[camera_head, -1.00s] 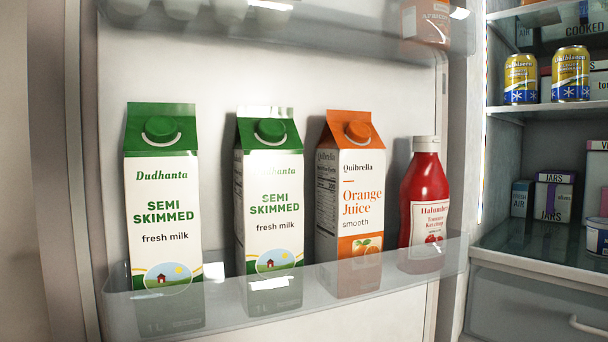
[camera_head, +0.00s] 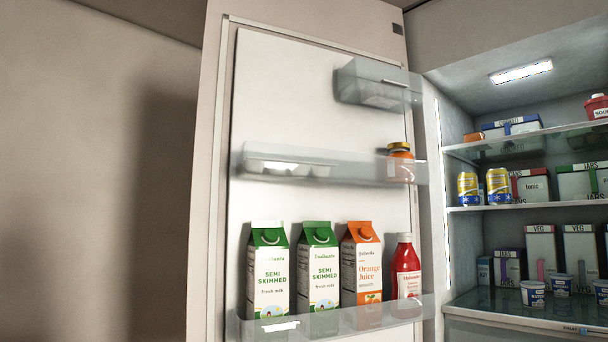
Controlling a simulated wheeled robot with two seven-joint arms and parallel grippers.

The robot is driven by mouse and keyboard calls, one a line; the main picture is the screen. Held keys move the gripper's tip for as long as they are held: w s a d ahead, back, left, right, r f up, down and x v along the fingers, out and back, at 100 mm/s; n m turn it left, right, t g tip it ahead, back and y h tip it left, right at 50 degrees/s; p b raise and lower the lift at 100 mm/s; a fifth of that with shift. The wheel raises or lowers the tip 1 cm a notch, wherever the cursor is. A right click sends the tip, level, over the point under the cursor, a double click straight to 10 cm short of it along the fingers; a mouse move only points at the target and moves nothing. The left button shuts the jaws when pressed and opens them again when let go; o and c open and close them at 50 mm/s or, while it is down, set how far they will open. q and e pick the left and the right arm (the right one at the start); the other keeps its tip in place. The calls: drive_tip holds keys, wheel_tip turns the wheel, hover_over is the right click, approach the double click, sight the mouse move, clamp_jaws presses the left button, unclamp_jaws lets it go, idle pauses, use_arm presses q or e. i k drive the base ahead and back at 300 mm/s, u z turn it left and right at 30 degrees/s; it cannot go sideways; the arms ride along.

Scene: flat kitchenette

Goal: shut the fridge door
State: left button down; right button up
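The fridge door (camera_head: 300,105) stands wide open on the left in the head view, its inner face turned toward me. Its clear lower shelf (camera_head: 345,322) holds two green-topped milk cartons (camera_head: 268,285), an orange juice carton (camera_head: 362,275) and a red ketchup bottle (camera_head: 406,270). A jar (camera_head: 400,163) and an egg holder sit in the shelf above. The lit fridge interior (camera_head: 500,100) is open on the right. Neither of my grippers is in view.
Fridge shelves (camera_head: 530,204) hold cans (camera_head: 468,188), several boxes (camera_head: 541,250) and small tubs (camera_head: 533,293). A bare beige wall (camera_head: 95,180) fills the left. Nothing shows between the door and the interior. The floor is out of view.

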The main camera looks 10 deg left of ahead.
sight(284, 131)
drive_tip(key=u, duration=1.75)
drive_tip(key=i, duration=3.3)
drive_tip(key=z, duration=4.05)
drive_tip(key=i, duration=0.45)
drive_tip(key=u, duration=0.1)
